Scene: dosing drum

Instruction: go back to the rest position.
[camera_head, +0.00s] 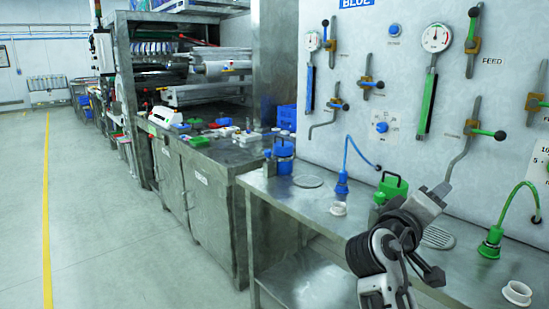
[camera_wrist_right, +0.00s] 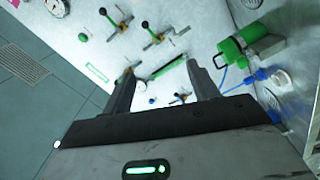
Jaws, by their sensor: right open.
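My right gripper (camera_wrist_right: 160,82) is open in the right wrist view, its two dark fingers wide apart with nothing held between them. Behind them is the white wall panel (camera_wrist_right: 175,15) with levers and gauges. In the head view my right arm rises from the lower edge, and its gripper (camera_head: 438,192) is over the metal bench (camera_head: 320,208), in front of the green canister (camera_head: 392,186). The green canister also shows at the upper right of the wrist view (camera_wrist_right: 250,42). My left gripper is in neither view.
A blue canister (camera_head: 284,157) stands at the bench's far end. A blue hose coupling (camera_head: 342,186) and a green one (camera_head: 490,243) are on the bench, with white rings (camera_head: 517,293) nearby. Levers (camera_head: 478,125) stick out from the wall. The floor (camera_head: 110,230) at left is clear.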

